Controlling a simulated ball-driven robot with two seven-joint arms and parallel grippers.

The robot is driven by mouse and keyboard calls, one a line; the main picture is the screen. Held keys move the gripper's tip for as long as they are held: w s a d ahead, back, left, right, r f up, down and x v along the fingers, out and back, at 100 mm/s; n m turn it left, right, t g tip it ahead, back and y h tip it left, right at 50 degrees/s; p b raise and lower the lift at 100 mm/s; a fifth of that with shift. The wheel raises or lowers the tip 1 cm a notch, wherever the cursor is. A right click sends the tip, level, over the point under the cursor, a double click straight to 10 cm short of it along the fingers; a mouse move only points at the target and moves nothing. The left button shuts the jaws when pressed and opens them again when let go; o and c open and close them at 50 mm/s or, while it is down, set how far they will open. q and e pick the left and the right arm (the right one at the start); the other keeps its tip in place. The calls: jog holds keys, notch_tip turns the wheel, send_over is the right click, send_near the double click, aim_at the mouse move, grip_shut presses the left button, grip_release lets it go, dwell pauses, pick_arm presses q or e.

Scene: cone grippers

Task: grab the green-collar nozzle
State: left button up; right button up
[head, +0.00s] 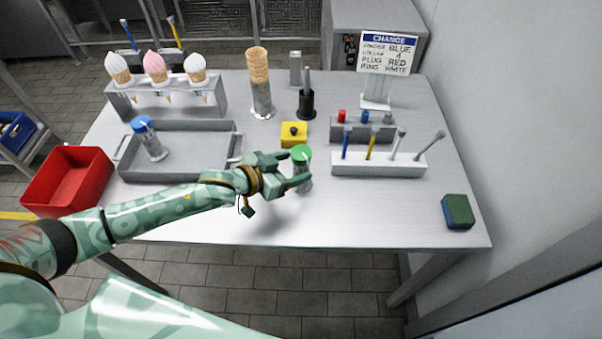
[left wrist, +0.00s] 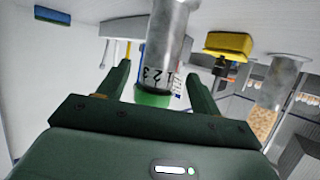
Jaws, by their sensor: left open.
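The green-collar nozzle (head: 301,154) stands upright on the table, a silver body with a green top. My left gripper (head: 295,168) is open beside it, coming from the left, with its fingers around or just short of the nozzle. In the left wrist view, which looks upside down, the nozzle's silver body (left wrist: 168,45) with the numbers 1 2 3 shows between the two spread fingers of my left gripper (left wrist: 158,76). I cannot tell whether either finger touches it. My right gripper is not in view.
A yellow block (head: 294,133) with a black knob sits just behind the nozzle. A white rack (head: 400,168) of brushes is to the right, a grey tray (head: 190,178) with a blue-collar nozzle (head: 147,138) to the left. A green-blue sponge (head: 457,211) lies at the right. The front table is clear.

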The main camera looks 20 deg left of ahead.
aim_at(294, 168)
pick_arm(q)
jog(key=x, duration=0.1)
jog(key=b+x, duration=0.1)
jog(key=x, duration=0.1)
jog(key=shift+w+d+f, duration=0.15)
jog(key=shift+f, duration=0.25)
jog(key=shift+r, duration=0.1)
jog(key=c, duration=1.3)
jog(key=shift+o, duration=0.2)
